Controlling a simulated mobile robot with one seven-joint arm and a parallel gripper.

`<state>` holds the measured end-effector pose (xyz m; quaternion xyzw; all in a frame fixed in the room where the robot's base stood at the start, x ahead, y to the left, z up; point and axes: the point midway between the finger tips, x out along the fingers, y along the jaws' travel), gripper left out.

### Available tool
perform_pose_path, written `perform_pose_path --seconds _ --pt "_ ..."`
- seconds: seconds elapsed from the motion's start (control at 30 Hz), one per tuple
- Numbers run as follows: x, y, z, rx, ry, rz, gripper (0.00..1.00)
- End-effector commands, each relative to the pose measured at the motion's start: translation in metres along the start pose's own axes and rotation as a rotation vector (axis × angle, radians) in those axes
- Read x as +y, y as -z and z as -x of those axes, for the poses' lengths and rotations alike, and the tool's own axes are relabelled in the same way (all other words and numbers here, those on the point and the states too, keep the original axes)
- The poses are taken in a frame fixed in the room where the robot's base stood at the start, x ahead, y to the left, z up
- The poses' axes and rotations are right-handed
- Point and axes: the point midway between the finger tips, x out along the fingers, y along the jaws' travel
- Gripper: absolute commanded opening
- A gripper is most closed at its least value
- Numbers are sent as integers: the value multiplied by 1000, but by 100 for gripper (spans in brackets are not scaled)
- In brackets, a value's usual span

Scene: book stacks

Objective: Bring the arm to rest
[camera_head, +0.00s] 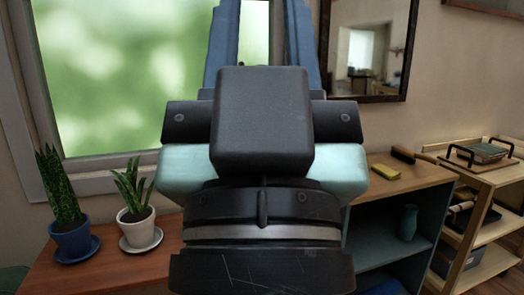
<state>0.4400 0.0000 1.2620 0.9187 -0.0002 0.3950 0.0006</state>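My gripper (262,20) is raised in the middle of the head view and seen from behind. Its two blue fingers point up and stand well apart, with the window showing between them. Their tips run to or past the top edge. I see nothing held between the parts that show. My dark wrist and pale teal arm parts fill the centre below and hide what lies behind them.
A wooden-topped cabinet (440,174) with an open shelf holds a green vase (407,222). Potted plants (71,240) (137,229) stand at left, below a window (120,80). A mirror (413,20) hangs behind.

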Motion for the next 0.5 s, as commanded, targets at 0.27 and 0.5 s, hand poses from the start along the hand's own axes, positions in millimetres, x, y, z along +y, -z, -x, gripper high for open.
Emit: perform_pose_path --seconds 0.27,0.5 --pt "0 70 -74 0 1 0 35" --pt "0 120 -126 0 1 -1 35"
